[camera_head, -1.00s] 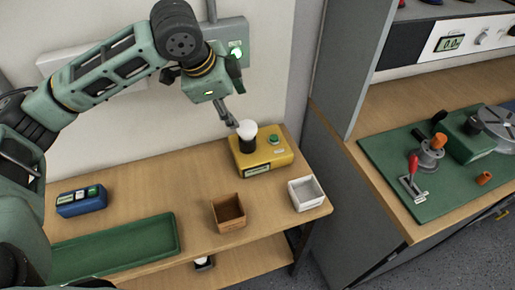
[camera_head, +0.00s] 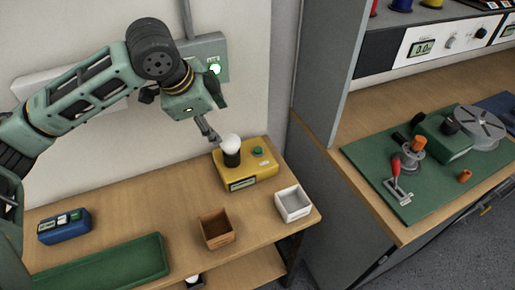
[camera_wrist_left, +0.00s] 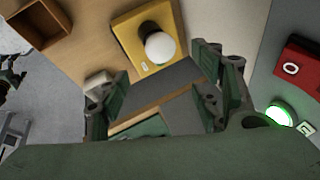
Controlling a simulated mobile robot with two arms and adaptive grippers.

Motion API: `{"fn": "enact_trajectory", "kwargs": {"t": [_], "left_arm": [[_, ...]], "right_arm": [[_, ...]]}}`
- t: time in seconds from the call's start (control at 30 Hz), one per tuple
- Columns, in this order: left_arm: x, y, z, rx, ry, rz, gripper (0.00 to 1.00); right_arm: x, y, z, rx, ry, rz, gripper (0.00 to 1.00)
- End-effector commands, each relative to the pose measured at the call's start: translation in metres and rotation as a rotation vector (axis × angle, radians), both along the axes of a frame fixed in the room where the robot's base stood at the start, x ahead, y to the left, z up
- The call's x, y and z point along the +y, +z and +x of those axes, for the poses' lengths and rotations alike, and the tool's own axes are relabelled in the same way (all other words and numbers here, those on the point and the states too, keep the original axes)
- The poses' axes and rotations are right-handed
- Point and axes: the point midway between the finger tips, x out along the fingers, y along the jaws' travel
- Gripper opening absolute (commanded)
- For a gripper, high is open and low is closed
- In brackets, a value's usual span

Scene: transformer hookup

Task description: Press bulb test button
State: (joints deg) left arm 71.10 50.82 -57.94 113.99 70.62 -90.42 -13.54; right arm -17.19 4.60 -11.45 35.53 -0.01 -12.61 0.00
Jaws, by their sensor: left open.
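The yellow bulb tester (camera_head: 240,183) stands at the back right of the wooden bench, with a green button (camera_head: 257,152) on its top. A white bulb (camera_head: 231,142) sits upright in the tester's black socket and looks unlit. My left gripper (camera_head: 209,130) is open and empty, just left of the bulb and slightly above it. In the left wrist view the tester (camera_wrist_left: 131,48) and bulb (camera_wrist_left: 160,47) lie beyond the spread fingers (camera_wrist_left: 160,78), apart from them.
A brown box (camera_head: 216,230) and a white box (camera_head: 293,204) stand in front of the tester. A blue box (camera_head: 64,227) and a green tray (camera_head: 115,268) lie further left. A wall unit with a lit green button (camera_head: 214,68) is behind my left arm.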

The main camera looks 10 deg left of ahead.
Motion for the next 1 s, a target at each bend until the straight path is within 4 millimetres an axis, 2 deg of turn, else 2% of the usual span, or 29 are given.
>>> {"fn": "enact_trajectory", "kwargs": {"t": [0.07, 0.67, 1.0], "left_arm": [[0.0000, 0.0000, 0.0000, 0.000, 0.000, 0.000, 0.54], [0.0001, 0.0000, 0.0000, 0.000, 0.000, 0.000, 0.01], [0.0000, 0.0000, 0.0001, 0.000, 0.000, 0.000, 0.00]], "right_arm": [[0.0000, 0.0000, 0.0000, 0.000, 0.000, 0.000, 0.79], [0.0002, 0.0000, 0.0000, 0.000, 0.000, 0.000, 0.79], [0.0003, 0.0000, -0.0001, 0.000, 0.000, 0.000, 0.79]]}}
